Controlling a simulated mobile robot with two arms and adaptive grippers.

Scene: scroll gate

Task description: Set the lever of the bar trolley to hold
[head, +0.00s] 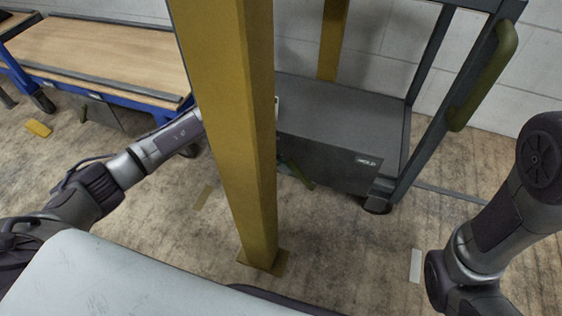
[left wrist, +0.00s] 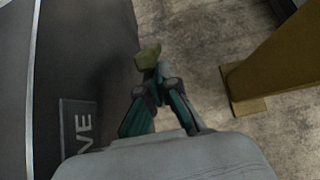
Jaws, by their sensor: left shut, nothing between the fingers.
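The bar trolley (head: 345,115) stands behind a yellow post, a dark grey cart with a green push handle (head: 482,75). A HOLD label (head: 369,161) is at the right end of its front face. In the left wrist view, the lever's olive end (left wrist: 148,57) shows just past the fingertips of my left gripper (left wrist: 153,84). The gripper is shut with nothing between its fingers; whether it touches the lever I cannot tell. A label ending in VE (left wrist: 80,125) is beside it. My right gripper is out of view.
The yellow post (head: 232,130) stands between me and the trolley, with my left arm passing behind it. A blue bench with a wooden top (head: 100,60) is at the left. Floor is clear at the right front, apart from a flat white strip (head: 416,265).

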